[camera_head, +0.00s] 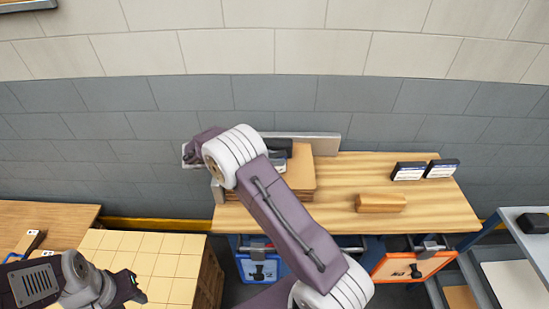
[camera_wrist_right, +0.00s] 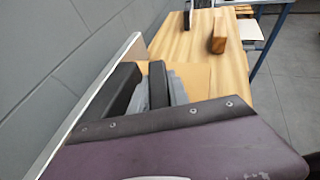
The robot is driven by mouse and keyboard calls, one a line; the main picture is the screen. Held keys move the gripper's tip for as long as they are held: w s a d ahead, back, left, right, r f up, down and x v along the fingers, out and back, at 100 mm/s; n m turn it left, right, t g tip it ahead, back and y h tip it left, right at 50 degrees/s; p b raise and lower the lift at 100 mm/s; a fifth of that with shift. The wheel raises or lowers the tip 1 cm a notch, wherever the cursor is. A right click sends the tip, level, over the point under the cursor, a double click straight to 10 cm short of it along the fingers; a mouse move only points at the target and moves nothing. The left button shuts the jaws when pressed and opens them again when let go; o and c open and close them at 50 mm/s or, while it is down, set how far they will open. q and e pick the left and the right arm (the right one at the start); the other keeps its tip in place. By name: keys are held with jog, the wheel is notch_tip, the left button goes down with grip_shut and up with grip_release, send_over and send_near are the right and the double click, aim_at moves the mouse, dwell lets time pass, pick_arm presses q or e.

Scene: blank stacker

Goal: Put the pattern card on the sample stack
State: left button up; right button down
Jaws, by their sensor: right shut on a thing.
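My right gripper (camera_head: 279,147) is over the left end of the wooden bench, partly hidden behind my own arm. Its two dark fingers also show in the wrist view (camera_wrist_right: 140,88). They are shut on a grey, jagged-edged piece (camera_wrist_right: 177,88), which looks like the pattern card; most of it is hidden. The sample stack (camera_head: 303,180), a pile of tan boards, lies just below the gripper. I cannot tell whether the card touches it.
A pale upright panel (camera_head: 318,145) stands behind the stack, close to my right fingers. A wooden block (camera_head: 380,202) and two dark labelled boxes (camera_head: 408,171) (camera_head: 442,168) stand farther right on the bench. Bare bench top lies between. Blue and orange bins hang below the front edge.

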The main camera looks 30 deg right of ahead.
jog(key=shift+s+f, duration=0.1)
jog(key=shift+s, duration=0.05)
jog(key=c, duration=1.3)
grip_release()
jog(key=shift+o, duration=0.2)
jog(key=shift+a+r, duration=0.2)
jog(key=v, duration=1.1)
jog(key=shift+a+r+b, duration=0.2)
jog(key=shift+a+b, duration=0.1)
jog(key=shift+b, duration=0.05)
jog(key=shift+d, duration=0.1)
